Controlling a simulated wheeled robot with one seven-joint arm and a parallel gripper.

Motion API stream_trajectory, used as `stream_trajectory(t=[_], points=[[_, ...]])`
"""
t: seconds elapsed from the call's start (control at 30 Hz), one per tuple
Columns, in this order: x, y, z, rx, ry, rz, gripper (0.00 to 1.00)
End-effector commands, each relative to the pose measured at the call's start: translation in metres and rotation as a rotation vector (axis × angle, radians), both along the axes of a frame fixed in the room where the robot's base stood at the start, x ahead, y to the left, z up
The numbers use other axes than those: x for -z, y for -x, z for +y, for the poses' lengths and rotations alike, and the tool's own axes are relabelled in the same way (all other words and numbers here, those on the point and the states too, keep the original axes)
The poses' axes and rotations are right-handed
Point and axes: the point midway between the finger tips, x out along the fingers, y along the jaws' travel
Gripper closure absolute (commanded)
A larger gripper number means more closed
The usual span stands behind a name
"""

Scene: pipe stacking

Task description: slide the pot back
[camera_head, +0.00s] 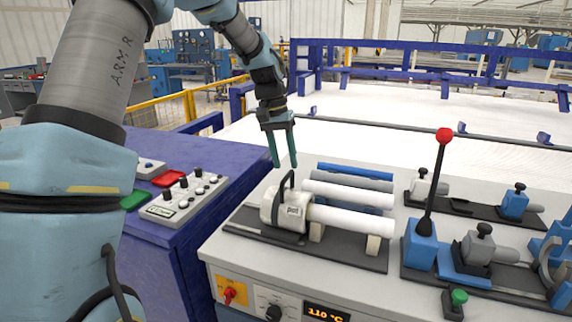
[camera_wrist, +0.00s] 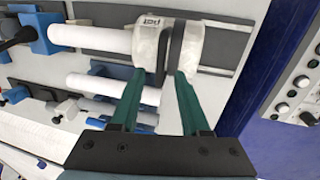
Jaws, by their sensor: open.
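The pot (camera_head: 270,208) is a white cylinder lying on its side, marked "pot", with a black loop handle (camera_head: 290,180) on top. It sits at the left end of a dark rail plate (camera_head: 250,224). It also shows in the wrist view (camera_wrist: 148,50). A white pipe (camera_head: 350,221) runs right from the pot across pale blocks; whether its end is inside the pot is hidden. My gripper (camera_head: 286,165) is open and empty, pointing down just above the handle. In the wrist view its green fingers (camera_wrist: 162,74) reach toward the pot and handle, apparently without gripping.
Behind lie another white pipe (camera_head: 348,194) and a blue-grey pipe (camera_head: 355,179). A red-knobbed lever (camera_head: 436,180) stands at the right, among blue clamps. A control box (camera_head: 184,198) with knobs is at the left. A temperature display (camera_head: 326,313) is on the bench front.

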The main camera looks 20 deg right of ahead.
Motion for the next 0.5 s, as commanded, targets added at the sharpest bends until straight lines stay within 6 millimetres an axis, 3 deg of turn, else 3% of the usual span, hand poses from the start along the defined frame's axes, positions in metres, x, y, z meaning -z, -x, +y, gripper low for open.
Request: stream_trajectory(t=[0.2,0.5], points=[[0.022,0.003,-0.003,0.0,-0.001,0.0,0.54],[0.026,0.003,-0.003,0.0,0.0,-0.001,0.54]])
